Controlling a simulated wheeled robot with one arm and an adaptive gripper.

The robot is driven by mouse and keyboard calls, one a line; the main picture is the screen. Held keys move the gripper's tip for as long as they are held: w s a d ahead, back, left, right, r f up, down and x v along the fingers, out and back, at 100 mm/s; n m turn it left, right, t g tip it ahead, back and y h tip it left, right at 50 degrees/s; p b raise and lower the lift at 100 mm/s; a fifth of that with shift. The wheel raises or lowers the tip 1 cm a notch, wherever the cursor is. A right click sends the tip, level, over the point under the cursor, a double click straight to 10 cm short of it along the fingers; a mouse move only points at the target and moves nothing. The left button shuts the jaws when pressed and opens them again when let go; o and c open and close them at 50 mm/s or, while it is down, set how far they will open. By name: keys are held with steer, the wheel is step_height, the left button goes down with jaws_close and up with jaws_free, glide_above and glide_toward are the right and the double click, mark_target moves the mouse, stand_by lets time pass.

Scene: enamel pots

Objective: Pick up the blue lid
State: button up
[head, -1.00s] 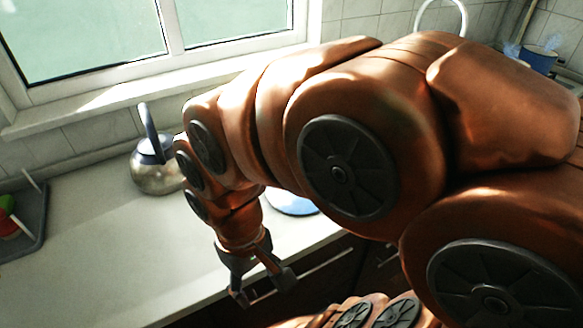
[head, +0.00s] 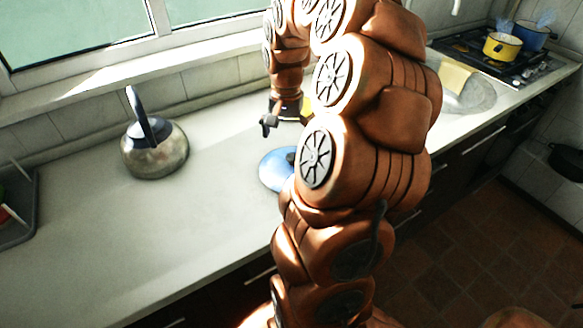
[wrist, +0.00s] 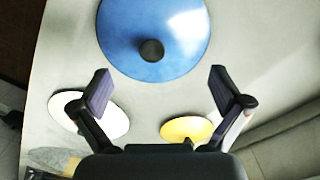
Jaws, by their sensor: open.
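The blue lid (head: 270,172) lies on the counter, partly hidden behind my arm in the head view. In the wrist view the blue lid (wrist: 180,35) is large at the top, cut off by the frame edge, with its round black knob (wrist: 151,50) facing up. My gripper (head: 283,116) is above the counter, on the window side of the lid in the head view. In the wrist view my gripper (wrist: 162,85) has its two fingers spread wide with nothing between them, and the lid lies ahead of them, apart.
A white lid (wrist: 108,117) and a yellow lid (wrist: 187,128) lie near the fingers. A metal kettle (head: 155,155) stands left on the counter. A sink (head: 472,95) and a stove with a yellow pot (head: 502,46) and a blue pot (head: 531,36) are right. The counter between kettle and lid is clear.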

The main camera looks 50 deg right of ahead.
mark_target(292, 157)
steer(key=shift+s+d+f+m, duration=0.1)
steer(key=shift+d+f+m, duration=0.05)
steer(key=shift+d, duration=0.25)
steer(key=shift+s+d+f+m, duration=0.1)
steer(key=shift+d+f+m, duration=0.05)
steer(key=shift+d, duration=0.25)
steer(key=shift+s+a+f+p, duration=0.1)
steer(key=shift+f+p, duration=0.65)
steer(key=shift+f, duration=0.9)
steer(key=shift+s+a+f+p, duration=0.1)
steer(key=shift+f+p, duration=0.6)
steer(key=shift+f, duration=0.95)
steer(key=shift+w+f, duration=0.1)
steer(key=shift+f, duration=0.35)
steer(key=shift+c, duration=0.3)
steer(key=c, duration=1.3)
steer(key=shift+a+f, duration=0.15)
steer(key=c, duration=0.5)
